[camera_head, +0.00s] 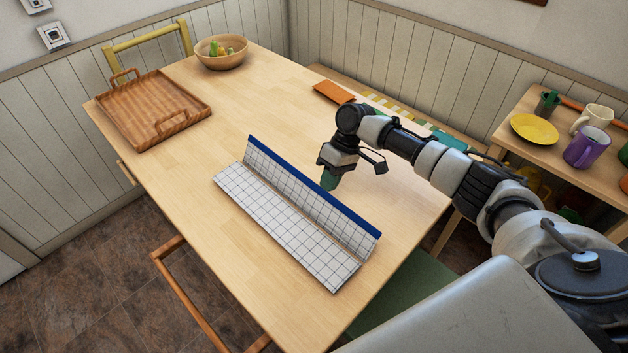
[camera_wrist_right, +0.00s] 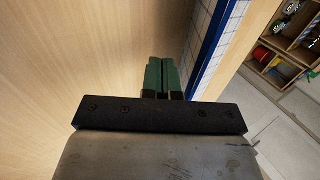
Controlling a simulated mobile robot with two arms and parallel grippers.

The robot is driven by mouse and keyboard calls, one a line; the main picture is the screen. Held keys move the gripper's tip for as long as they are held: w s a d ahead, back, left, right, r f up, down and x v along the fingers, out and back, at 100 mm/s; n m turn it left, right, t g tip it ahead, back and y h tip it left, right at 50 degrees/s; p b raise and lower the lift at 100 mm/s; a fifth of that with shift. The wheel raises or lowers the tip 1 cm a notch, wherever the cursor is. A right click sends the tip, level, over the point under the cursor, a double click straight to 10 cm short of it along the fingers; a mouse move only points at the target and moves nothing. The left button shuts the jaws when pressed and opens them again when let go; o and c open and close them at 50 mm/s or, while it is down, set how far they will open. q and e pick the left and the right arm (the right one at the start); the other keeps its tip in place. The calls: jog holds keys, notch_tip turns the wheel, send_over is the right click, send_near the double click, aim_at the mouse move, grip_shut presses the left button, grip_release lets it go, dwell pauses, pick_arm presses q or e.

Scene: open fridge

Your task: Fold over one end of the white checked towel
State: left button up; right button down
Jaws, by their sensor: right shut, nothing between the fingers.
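The white checked towel (camera_head: 285,240) lies on the wooden table, with one long part flat. Its other part, with a blue border (camera_head: 318,187), stands raised along a lengthwise crease. My right gripper (camera_head: 329,181) is just behind the raised part, its green fingertips pointing down near the blue border. In the right wrist view, the green fingers (camera_wrist_right: 162,78) are together and empty, and the towel's blue edge (camera_wrist_right: 208,48) is close to their right. I cannot tell whether they touch the towel. My left gripper is not in view.
A wooden tray (camera_head: 121,112) and a bowl of vegetables (camera_head: 221,60) stand at the far left of the table (camera_head: 262,95). An orange item (camera_head: 333,92) lies near the back edge. A side shelf at right holds a yellow plate (camera_head: 534,128) and mugs. The table's middle is clear.

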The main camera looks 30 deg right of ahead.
aim_at(320, 189)
jog(key=shift+s+a+r+p, duration=0.1)
jog(key=shift+s+a+p, duration=0.1)
jog(key=shift+a+p, duration=0.4)
jog(key=shift+s+a+r+p, duration=0.1)
jog(key=shift+s+a+p, duration=0.05)
jog(key=shift+a+p, duration=0.4)
jog(key=shift+s+a+f+p, duration=0.1)
jog(key=shift+s+a+p, duration=0.1)
jog(key=shift+a+p, duration=0.4)
jog(key=shift+s+a+r+p, duration=0.1)
jog(key=shift+s+a+p, duration=0.2)
jog(key=shift+a, duration=0.35)
jog(key=shift+s+a+f+p, duration=0.1)
jog(key=shift+s+a+p, duration=0.05)
jog(key=shift+a+p, duration=0.45)
jog(key=shift+f, duration=0.1)
jog(key=shift+w+d+b, duration=0.25)
jog(key=shift+d+b, duration=0.1)
jog(key=shift+d, duration=0.4)
jog(key=shift+w+d+b, duration=0.25)
jog(key=shift+d+b, duration=0.05)
jog(key=shift+d, duration=0.4)
notch_tip(320, 189, up, 10)
jog(key=p, duration=1)
